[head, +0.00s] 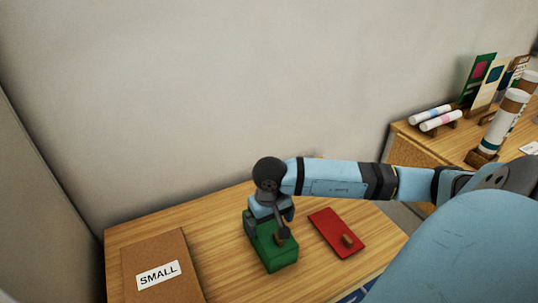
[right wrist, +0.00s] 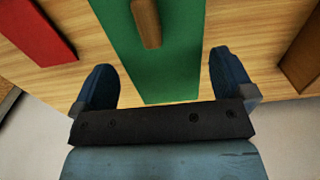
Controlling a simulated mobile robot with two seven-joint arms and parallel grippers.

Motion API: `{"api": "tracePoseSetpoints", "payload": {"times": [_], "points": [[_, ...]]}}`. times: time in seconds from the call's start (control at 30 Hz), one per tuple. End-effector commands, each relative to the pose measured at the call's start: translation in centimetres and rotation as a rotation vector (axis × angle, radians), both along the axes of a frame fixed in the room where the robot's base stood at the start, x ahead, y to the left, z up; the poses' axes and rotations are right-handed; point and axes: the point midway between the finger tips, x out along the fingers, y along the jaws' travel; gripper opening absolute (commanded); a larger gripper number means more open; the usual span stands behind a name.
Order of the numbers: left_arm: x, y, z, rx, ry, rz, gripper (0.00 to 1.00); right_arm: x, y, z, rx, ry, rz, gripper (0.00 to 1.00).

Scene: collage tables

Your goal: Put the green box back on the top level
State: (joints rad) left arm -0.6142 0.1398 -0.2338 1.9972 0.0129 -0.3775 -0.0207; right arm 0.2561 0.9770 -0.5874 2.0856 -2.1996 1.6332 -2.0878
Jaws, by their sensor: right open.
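The green box (head: 283,261) stands on the wooden table with a wooden peg-like handle on its top. My right gripper (head: 270,222) is just above the box, pointing down and partly covering it. In the right wrist view the two fingers of my right gripper (right wrist: 160,62) are apart with nothing between the tips. The green top (right wrist: 172,72) shows beyond and between them, and the handle (right wrist: 147,22) is farther up the picture. I cannot tell whether the fingers touch the box. My left gripper is not in view. No stacked level can be made out.
A red panel (head: 325,224) with a wooden handle lies right of the box. A brown board labelled SMALL (head: 157,275) lies at the left. A second table (head: 420,140) at the right holds rolls, standing cards and tubes. A wall runs behind.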

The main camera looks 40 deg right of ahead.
Motion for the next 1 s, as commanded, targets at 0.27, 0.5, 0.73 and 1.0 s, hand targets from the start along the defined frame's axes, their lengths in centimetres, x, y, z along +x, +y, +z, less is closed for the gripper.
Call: {"api": "tracePoseSetpoints", "payload": {"times": [0.27, 0.5, 0.73, 1.0], "points": [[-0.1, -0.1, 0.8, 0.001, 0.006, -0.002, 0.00, 0.2, 0.1, -3.9, 0.002, 0.004, -0.002, 1.00], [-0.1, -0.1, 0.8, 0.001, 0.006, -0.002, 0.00, 0.3, 0.0, -4.6, -0.001, 0.001, -0.001, 1.00], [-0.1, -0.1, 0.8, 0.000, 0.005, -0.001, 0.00, 0.3, 0.0, -4.6, -0.001, 0.001, -0.001, 0.66], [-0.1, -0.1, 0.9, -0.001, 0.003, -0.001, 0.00, 0.3, 0.0, -4.5, 0.000, 0.000, -0.001, 0.62]]}}
